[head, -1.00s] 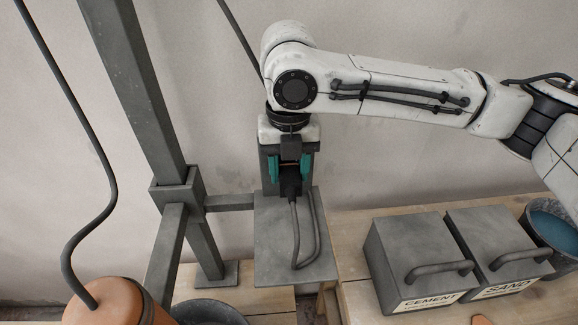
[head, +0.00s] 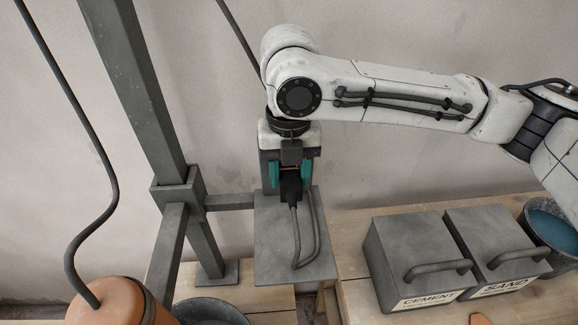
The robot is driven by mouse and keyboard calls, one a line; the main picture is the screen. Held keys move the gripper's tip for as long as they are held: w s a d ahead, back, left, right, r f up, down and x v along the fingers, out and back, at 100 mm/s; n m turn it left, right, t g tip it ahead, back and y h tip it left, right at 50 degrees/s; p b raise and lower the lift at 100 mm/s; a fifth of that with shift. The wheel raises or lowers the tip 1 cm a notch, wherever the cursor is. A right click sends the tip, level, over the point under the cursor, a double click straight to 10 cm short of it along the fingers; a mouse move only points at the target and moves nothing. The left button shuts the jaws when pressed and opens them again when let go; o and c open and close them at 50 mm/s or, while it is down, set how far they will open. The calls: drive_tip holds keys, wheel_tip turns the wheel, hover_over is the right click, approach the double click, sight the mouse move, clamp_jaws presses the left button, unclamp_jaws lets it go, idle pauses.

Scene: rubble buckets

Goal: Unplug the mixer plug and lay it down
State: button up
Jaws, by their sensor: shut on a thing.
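My gripper (head: 290,184), with teal fingers, points down at the centre of the view. It is shut on a black plug (head: 291,187), which shows between the fingers. A grey cable (head: 296,235) hangs from the plug, loops low over a grey metal plate (head: 268,262) and runs back up on the right behind the gripper. The plug's far side and any socket behind it are hidden, so I cannot tell whether it touches one.
A grey post and frame (head: 179,190) stand left of the gripper. An orange rounded body (head: 112,304) with a dark cable is at lower left. Cement (head: 412,255) and sand (head: 492,240) boxes and a bucket of blue liquid (head: 552,228) stand on the right bench.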

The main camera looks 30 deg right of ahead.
sight(291, 189)
drive_tip(key=shift+s+a+p, duration=0.2)
drive_tip(key=shift+s, duration=0.3)
drive_tip(key=shift+s+a+p, duration=0.2)
drive_tip(key=shift+s, duration=0.25)
drive_tip(key=shift+s+a, duration=0.35)
drive_tip(key=shift+s, duration=0.45)
